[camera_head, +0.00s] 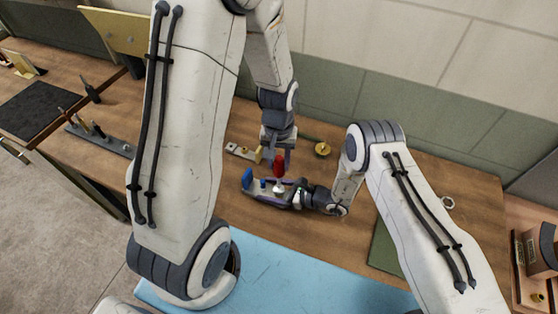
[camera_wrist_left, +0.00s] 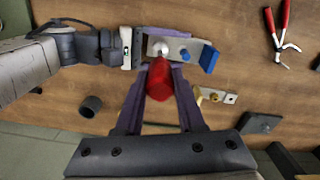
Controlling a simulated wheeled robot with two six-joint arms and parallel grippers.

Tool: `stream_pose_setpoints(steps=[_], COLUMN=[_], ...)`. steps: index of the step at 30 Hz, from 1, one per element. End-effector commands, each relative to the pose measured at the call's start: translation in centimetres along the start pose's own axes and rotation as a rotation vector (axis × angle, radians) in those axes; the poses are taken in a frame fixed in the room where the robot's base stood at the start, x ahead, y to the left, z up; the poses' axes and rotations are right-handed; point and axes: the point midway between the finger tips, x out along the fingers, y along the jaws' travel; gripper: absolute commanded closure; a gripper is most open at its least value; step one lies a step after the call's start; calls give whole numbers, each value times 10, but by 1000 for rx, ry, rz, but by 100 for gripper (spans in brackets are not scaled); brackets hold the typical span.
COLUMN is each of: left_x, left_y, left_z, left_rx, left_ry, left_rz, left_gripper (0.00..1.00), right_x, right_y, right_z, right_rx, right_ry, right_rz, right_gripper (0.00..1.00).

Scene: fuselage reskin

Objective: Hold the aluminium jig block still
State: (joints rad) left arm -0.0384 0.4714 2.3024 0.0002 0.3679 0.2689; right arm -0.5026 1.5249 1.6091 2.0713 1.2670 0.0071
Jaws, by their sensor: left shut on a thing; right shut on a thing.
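The aluminium jig block (camera_head: 263,194) is a light grey piece with a blue part at its left end, lying low over the wooden bench. It also shows in the left wrist view (camera_wrist_left: 186,50), with its blue part (camera_wrist_left: 209,59) at the right. My right gripper (camera_head: 291,195) is shut on the block's other end; its purple fingers also show in the left wrist view (camera_wrist_left: 139,48). My left gripper (camera_head: 278,157) is above the block, shut on a red-handled tool (camera_wrist_left: 160,80). The tool's pale tip is at the block; whether it touches is unclear.
A plate with brass pieces (camera_head: 241,151) lies behind the block. A brass disc (camera_head: 322,150) is at the back. Red-handled pliers (camera_wrist_left: 281,27) and a dark hollow cylinder (camera_wrist_left: 92,103) lie on the bench. A tool rack (camera_head: 98,138) stands left; a blue mat (camera_head: 280,272) lies in front.

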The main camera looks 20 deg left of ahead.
Motion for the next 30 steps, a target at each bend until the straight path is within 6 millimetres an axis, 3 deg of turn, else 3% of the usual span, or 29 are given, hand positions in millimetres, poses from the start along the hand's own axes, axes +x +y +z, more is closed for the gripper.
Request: stream_pose_setpoints(steps=[30], left_x=[17], left_y=[0], left_z=[0], left_rx=[0], left_ry=[1], left_rz=[0], left_gripper=[100], right_x=[0], right_y=[0], right_z=[0], right_rx=[-1], right_ry=[-1], right_rz=[0], right_gripper=[56])
